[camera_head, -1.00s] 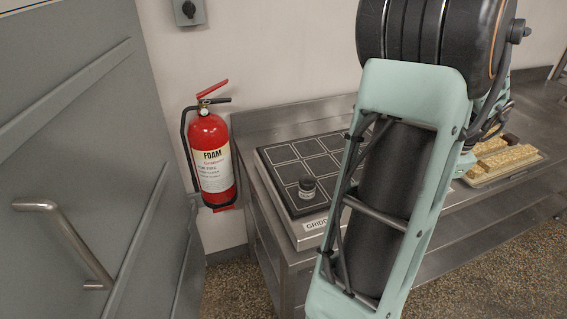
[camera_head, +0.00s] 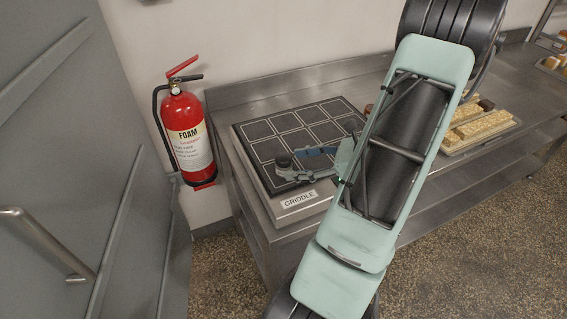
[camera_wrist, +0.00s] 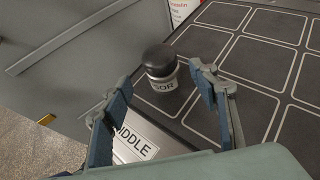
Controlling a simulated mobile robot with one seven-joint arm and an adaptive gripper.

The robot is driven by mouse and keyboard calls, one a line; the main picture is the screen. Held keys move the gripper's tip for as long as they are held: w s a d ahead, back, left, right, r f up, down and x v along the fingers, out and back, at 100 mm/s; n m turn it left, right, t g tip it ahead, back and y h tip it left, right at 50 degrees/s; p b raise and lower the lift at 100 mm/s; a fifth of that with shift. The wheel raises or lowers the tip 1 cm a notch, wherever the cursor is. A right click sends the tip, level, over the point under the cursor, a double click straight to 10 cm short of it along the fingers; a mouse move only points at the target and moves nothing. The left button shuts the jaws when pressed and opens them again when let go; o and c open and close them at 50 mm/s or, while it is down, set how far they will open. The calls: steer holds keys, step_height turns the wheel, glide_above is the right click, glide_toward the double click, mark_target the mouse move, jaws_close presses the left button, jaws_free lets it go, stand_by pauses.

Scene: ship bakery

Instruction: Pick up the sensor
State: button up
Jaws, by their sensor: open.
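The sensor (camera_wrist: 161,70) is a small dark-capped cylinder with a metal body and a label partly reading "SOR". It stands upright on the griddle near its front left corner, above the "GRIDDLE" label. In the head view the sensor (camera_head: 284,164) shows just left of the fingers. My gripper (camera_wrist: 158,98) is open and empty in the wrist view, its blue-padded fingers spread to either side with the sensor ahead of the gap. In the head view my gripper (camera_head: 300,163) comes in from the right, low over the griddle. Contact with the sensor cannot be told.
The griddle (camera_head: 262,150) has a dark top with outlined squares and sits on a steel counter (camera_head: 300,92). A red fire extinguisher (camera_head: 186,135) hangs at left beside a grey door (camera_head: 60,120). A tray of baked bars (camera_head: 484,126) lies right of the griddle, behind my arm.

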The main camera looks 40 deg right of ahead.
mark_target(291, 164)
steer(key=x, duration=0.5)
steer(key=shift+w+f+p, duration=0.1)
steer(key=shift+f+p, duration=0.15)
steer(key=shift+p, duration=0.15)
steer(key=shift+d, duration=0.1)
jaws_close()
